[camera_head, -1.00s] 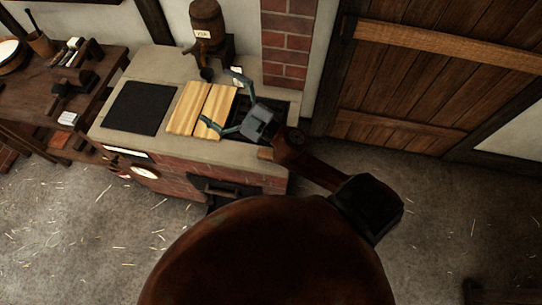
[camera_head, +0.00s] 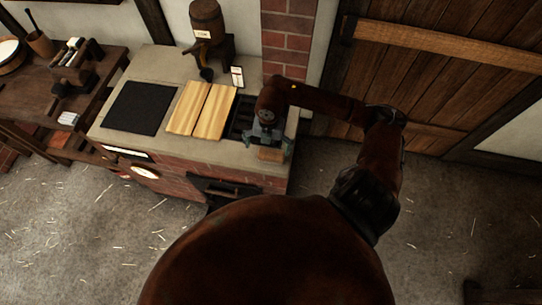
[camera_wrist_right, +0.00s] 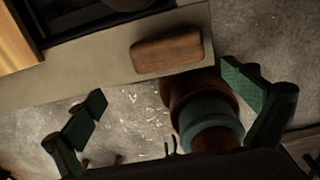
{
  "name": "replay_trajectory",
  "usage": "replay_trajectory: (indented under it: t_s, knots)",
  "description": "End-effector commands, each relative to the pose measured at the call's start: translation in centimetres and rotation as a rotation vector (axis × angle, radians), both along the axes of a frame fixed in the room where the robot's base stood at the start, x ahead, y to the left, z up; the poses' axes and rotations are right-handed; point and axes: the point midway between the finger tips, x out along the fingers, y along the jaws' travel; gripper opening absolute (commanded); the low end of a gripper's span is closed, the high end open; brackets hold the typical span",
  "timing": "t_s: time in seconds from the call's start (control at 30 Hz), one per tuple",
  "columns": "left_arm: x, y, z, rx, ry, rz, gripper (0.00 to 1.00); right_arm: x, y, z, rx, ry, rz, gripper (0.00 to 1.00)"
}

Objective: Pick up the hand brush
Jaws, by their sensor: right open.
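The hand brush, seen as a brown wooden block (camera_head: 270,155), lies at the front right edge of the stone counter. In the right wrist view the brush (camera_wrist_right: 167,53) lies flat near the counter edge, and its bristles cannot be made out. My right gripper (camera_head: 268,142) is open and points down just above the brush. In the right wrist view the open fingers of my right gripper (camera_wrist_right: 165,86) are spread wide, with the brush beyond them and nothing between them. My left gripper is not in view.
The counter (camera_head: 165,70) carries light wooden boards (camera_head: 203,110), a dark mat (camera_head: 138,108) and a dark grate (camera_head: 242,117) beside the brush. A small barrel (camera_head: 206,22) stands behind. A workbench (camera_head: 40,100) with tools is at the left.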

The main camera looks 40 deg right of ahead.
Motion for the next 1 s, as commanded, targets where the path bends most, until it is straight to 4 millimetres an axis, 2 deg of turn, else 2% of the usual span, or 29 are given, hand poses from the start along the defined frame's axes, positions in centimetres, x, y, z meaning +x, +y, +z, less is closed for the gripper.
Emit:
replay_trajectory:
  t_s: [0.1, 0.43, 0.73, 1.0]
  knots:
    - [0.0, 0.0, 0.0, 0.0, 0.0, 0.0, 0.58, 0.0, -1.2, -0.4, -0.041, 0.011, -0.018, 1.0]
    - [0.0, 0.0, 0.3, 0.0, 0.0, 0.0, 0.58, -0.2, -1.4, -3.4, -0.04, 0.013, -0.018, 1.0]
    - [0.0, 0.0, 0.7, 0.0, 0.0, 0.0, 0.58, -0.2, -1.7, -7.4, -0.039, 0.012, -0.016, 1.0]
    - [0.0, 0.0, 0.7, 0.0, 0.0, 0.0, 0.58, -0.2, -1.7, -7.8, -0.04, 0.01, -0.015, 0.99]
